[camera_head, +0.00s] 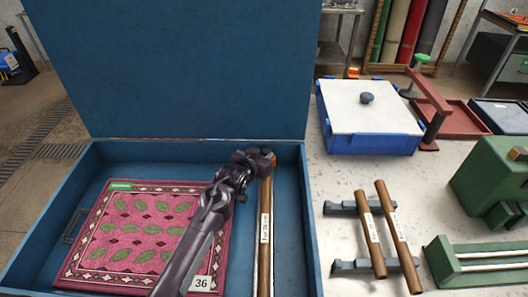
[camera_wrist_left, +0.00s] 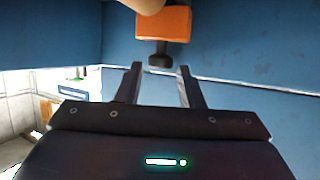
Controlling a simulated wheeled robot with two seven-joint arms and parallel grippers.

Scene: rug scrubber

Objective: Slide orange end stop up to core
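A brown core (camera_head: 265,225) with a white label lies lengthwise along the right side of the open blue box, beside the pink rug. The orange end stop (camera_wrist_left: 163,24) shows at the top of the left wrist view as an orange block with a dark knob below it. A tan rounded piece (camera_wrist_left: 145,4), apparently the core's end, overlaps its upper edge; I cannot tell whether they touch. My left gripper (camera_wrist_left: 160,70) is open, its fingertips on either side of the knob's lower end. In the head view my left gripper (camera_head: 260,157) covers the core's far end and hides the stop. My right gripper is out of view.
The box's front-right wall (camera_head: 311,230) and raised lid (camera_head: 180,70) bound the space. The patterned rug (camera_head: 150,230) lies left of the core. On the table right stand two more cores (camera_head: 398,240) on grey rests and a blue bin with a white lid (camera_head: 350,106).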

